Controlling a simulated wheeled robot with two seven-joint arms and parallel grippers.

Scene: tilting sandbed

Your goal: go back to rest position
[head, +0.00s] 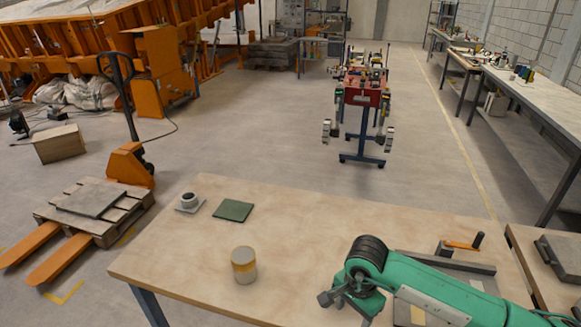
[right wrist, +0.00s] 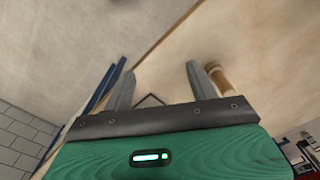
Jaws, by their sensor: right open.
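My right gripper (right wrist: 159,68) is open, with two grey fingers spread apart and nothing between them. A tan cylindrical thing (right wrist: 217,78) shows just outside its right finger in the right wrist view; I cannot tell whether it is the jar. In the head view my green right arm (head: 430,285) comes in from the lower right over the wooden table (head: 310,225). Its dark joint and end part are bent down near the table's front, and the fingers are not clear there. My left gripper is in neither view.
On the table stand a jar with a yellow band (head: 244,265), a green mat (head: 233,210) and a dark-topped round thing on a small plate (head: 189,201). A grey tray (head: 480,279) lies partly behind my arm.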

